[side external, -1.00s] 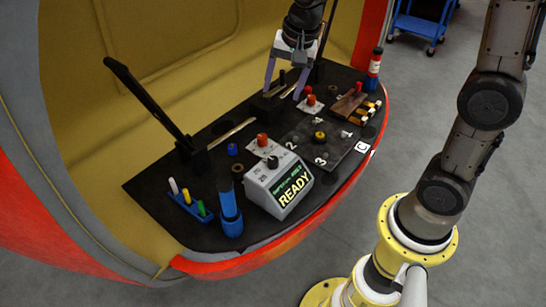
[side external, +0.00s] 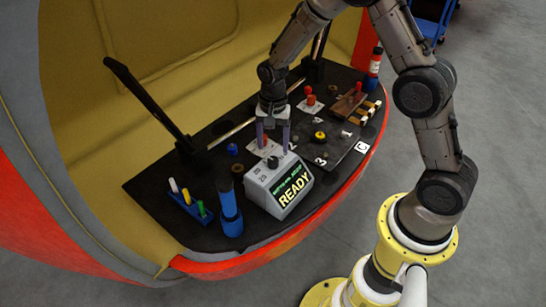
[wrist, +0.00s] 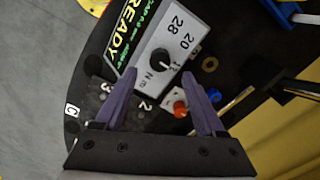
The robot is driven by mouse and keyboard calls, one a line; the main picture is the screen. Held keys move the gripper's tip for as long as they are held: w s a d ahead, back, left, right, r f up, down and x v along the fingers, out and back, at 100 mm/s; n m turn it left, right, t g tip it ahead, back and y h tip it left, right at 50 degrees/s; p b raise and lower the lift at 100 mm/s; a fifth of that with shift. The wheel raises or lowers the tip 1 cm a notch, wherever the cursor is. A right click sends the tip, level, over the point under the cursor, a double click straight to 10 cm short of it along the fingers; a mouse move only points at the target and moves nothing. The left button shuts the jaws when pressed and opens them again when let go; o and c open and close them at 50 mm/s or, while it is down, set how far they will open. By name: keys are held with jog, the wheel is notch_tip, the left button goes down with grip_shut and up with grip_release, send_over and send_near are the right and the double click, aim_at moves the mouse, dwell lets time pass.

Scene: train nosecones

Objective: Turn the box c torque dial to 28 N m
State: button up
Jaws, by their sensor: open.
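A grey torque box (side external: 278,186) with a slanted READY screen stands near the front edge of the black table. Its black dial (side external: 273,161) is on top; in the wrist view the dial (wrist: 161,60) has 28 and 20 printed beside it, and N m below. I cannot clearly read the dial's pointer. My gripper (side external: 273,147) is open and points down just above and behind the dial. In the wrist view the open fingers (wrist: 159,74) reach toward the dial, with no visible contact. A white C tag (side external: 362,147) lies at the table's right edge.
A red knob on a white plate (wrist: 180,107) is close to one finger. A yellow knob (side external: 319,136) stands right of the box. A blue cylinder (side external: 230,212) and a blue rack of coloured pegs (side external: 188,205) stand to its left.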

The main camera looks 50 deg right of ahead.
aim_at(273, 160)
notch_tip(273, 160, down, 6)
dwell(0.4)
grip_shut()
